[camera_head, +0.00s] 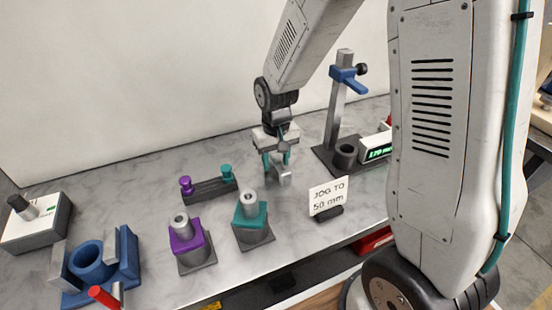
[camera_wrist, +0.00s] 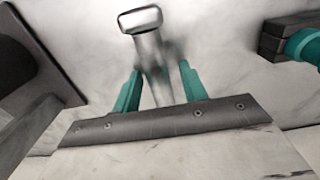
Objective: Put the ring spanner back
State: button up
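My gripper (camera_head: 279,168) has teal fingers and points down over the far middle of the bench. In the wrist view, a grey metal piece with a rounded end, apparently the ring spanner (camera_wrist: 142,24), has its shank between the two fingers (camera_wrist: 157,85). The fingers lie close along both sides of the shank and seem closed on it. The rounded end sticks out past the fingertips. In the head view a small grey part of the spanner (camera_head: 285,175) shows below the fingers. I cannot tell whether it touches the bench.
A "JOG TO 50 mm" card (camera_head: 328,195) stands nearer. Left are a dark rack (camera_head: 210,190), purple (camera_head: 187,236) and teal (camera_head: 251,216) collared barrels, and a blue fixture (camera_head: 128,252).

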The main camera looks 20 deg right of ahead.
notch_tip(320, 180, up, 12)
jog(key=s+d+r, duration=0.1)
jog(key=s+r, duration=0.2)
jog(key=s, duration=0.5)
jog(key=s+d+r, duration=0.1)
jog(key=s+r, duration=0.2)
jog(key=s, duration=0.5)
jog(key=s+d+r+t, duration=0.1)
jog(key=s+r, duration=0.2)
jog(key=s, duration=0.5)
jog(key=shift+s+r, duration=0.25)
